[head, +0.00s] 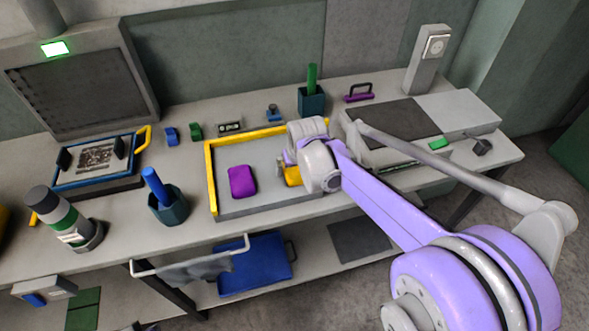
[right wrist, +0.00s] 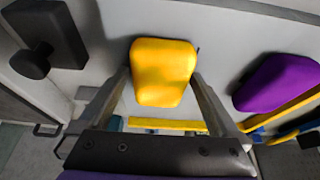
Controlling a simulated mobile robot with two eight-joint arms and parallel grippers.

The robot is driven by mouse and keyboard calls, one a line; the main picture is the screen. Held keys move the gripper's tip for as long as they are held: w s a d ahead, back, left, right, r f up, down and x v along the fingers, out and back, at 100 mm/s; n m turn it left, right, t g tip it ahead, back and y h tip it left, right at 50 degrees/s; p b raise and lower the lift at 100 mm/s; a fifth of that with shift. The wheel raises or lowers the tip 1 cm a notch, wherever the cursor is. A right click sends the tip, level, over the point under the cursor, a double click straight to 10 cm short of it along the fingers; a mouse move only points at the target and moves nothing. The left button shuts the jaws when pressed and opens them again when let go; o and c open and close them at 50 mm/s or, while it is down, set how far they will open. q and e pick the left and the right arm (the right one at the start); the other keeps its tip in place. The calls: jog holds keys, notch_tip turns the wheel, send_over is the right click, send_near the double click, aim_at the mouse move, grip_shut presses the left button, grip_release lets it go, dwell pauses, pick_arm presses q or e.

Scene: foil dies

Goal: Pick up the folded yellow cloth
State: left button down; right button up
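The folded yellow cloth (right wrist: 163,72) lies on the grey floor of a shallow tray with yellow edges (head: 209,178). In the head view the cloth (head: 292,177) is mostly hidden behind my right wrist. My right gripper (right wrist: 162,80) points down at the cloth. Its two fingers are spread apart, one on each side of the cloth, with the tips close to its edges. I cannot tell whether they touch it. A folded purple cloth (head: 242,181) lies in the same tray, to the left. My left gripper is out of view.
A teal cup with a blue handle (head: 167,205) stands left of the tray. A teal holder with a green stick (head: 312,100) stands behind it. A dark and grey platform (head: 400,125) is to the right. The bench's front edge runs just before the tray.

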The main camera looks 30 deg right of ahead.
jog(key=c, duration=1.1)
jog(key=shift+o, duration=0.2)
notch_tip(320, 180, up, 10)
jog(key=p, duration=0.1)
jog(key=shift+r, duration=0.25)
jog(key=o, duration=0.8)
jog(key=shift+c, duration=0.2)
jog(key=c, duration=0.6)
jog(key=shift+a, duration=0.1)
